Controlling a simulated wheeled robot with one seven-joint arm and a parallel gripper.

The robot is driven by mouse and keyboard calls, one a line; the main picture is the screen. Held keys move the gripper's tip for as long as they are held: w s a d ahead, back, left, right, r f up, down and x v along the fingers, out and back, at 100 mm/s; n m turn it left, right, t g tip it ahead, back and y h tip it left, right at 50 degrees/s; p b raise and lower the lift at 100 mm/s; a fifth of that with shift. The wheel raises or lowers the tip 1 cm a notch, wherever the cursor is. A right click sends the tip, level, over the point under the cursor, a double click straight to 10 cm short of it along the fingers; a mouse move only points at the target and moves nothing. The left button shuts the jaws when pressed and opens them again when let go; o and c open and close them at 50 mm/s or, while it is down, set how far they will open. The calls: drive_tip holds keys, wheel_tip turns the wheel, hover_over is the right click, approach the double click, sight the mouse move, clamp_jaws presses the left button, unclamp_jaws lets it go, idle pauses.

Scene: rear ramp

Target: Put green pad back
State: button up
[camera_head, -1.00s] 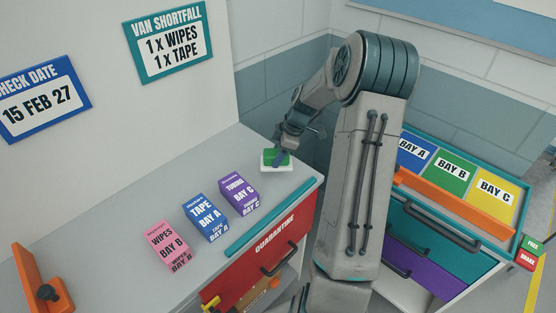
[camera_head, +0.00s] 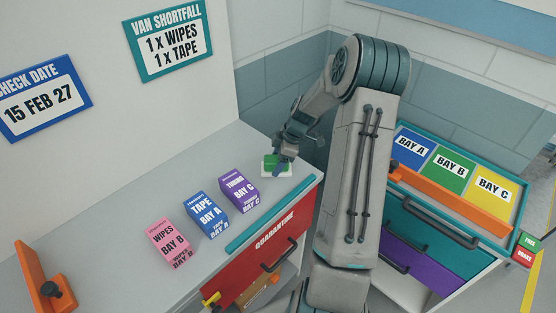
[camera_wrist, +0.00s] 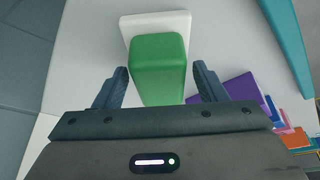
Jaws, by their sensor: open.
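The green pad (camera_wrist: 158,62) is a green block on a white base plate (camera_wrist: 180,22), which lies on the grey counter. In the head view the green pad (camera_head: 270,159) is at the counter's far right end, partly behind my gripper (camera_head: 281,166). In the wrist view my gripper (camera_wrist: 160,88) is open, its two fingers on either side of the near part of the green block. Gaps show between the fingers and the block. Whether the block is fixed to the white base cannot be told.
Purple (camera_head: 238,192), blue (camera_head: 205,215) and pink (camera_head: 169,244) boxes stand in a row on the counter (camera_head: 120,215). A teal strip (camera_head: 270,218) edges it above the red quarantine drawer (camera_head: 270,250). A tray with Bay A, B and C panels (camera_head: 448,170) stands at right.

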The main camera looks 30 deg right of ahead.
drive_tip(key=shift+r, duration=0.1)
drive_tip(key=b+v, duration=0.2)
drive_tip(key=v, duration=0.9)
drive_tip(key=s+a+r+m+h, duration=0.25)
drive_tip(key=s+a+r, duration=0.2)
drive_tip(key=a, duration=0.25)
drive_tip(key=s+a+r+m+h, duration=0.1)
drive_tip(key=s+a+r+m, duration=0.25)
drive_tip(key=s+a, duration=0.2)
drive_tip(key=s+a+m+t, duration=0.1)
drive_tip(key=s+a+m, duration=0.2)
drive_tip(key=s, duration=0.4)
drive_tip(key=s+a+r+m, duration=0.1)
drive_tip(key=s+a+m, duration=0.3)
drive_tip(key=s, duration=0.3)
drive_tip(key=shift+t, duration=0.4)
drive_tip(key=shift+r+h, duration=0.15)
drive_tip(key=shift+h, duration=0.1)
